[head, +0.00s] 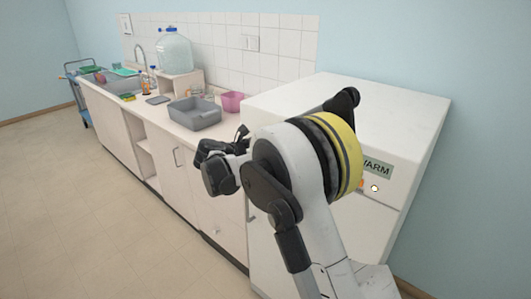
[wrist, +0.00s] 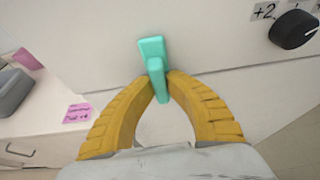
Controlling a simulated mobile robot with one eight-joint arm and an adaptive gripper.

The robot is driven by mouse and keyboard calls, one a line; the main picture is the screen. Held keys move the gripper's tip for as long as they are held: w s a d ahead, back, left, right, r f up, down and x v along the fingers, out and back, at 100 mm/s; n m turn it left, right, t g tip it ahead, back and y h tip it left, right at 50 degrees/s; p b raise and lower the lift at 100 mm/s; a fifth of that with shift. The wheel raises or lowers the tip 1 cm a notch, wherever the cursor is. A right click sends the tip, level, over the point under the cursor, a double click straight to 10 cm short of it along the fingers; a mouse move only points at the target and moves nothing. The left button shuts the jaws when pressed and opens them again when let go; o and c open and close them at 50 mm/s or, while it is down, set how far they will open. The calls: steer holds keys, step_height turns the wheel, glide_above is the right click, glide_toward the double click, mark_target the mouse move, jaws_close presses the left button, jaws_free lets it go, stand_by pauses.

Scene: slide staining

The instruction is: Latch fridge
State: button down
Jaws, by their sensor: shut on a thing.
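A teal latch (wrist: 152,47) sits on the front of the white fridge (wrist: 90,50) in the wrist view, crossing the seam between its upper panel and the door below. My gripper (wrist: 158,88) has its two yellow fingers closed on the latch's lower, lever-like part. The latch points roughly straight down in this view. In the head view the fridge (head: 410,110) stands at the right, with a WARM display and a lit lamp. My arm hides the latch and my fingertips there.
A black knob (wrist: 293,30) marked +2 is at the upper right. A pink note (wrist: 76,112) is on the counter cabinet (wrist: 35,145) beside the fridge. The counter holds a grey tub (head: 195,113) and a pink tub (head: 232,101). The floor at left is clear.

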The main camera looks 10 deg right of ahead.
steer(key=shift+w+d+r, duration=0.15)
steer(key=shift+r, duration=0.1)
steer(key=c, duration=1.4)
jaws_free()
steer(key=shift+d+f, duration=0.1)
steer(key=shift+d, duration=0.1)
steer(key=shift+a, duration=0.3)
steer(key=v, duration=1.1)
steer(key=shift+s+a, duration=0.2)
steer(key=shift+s, duration=0.1)
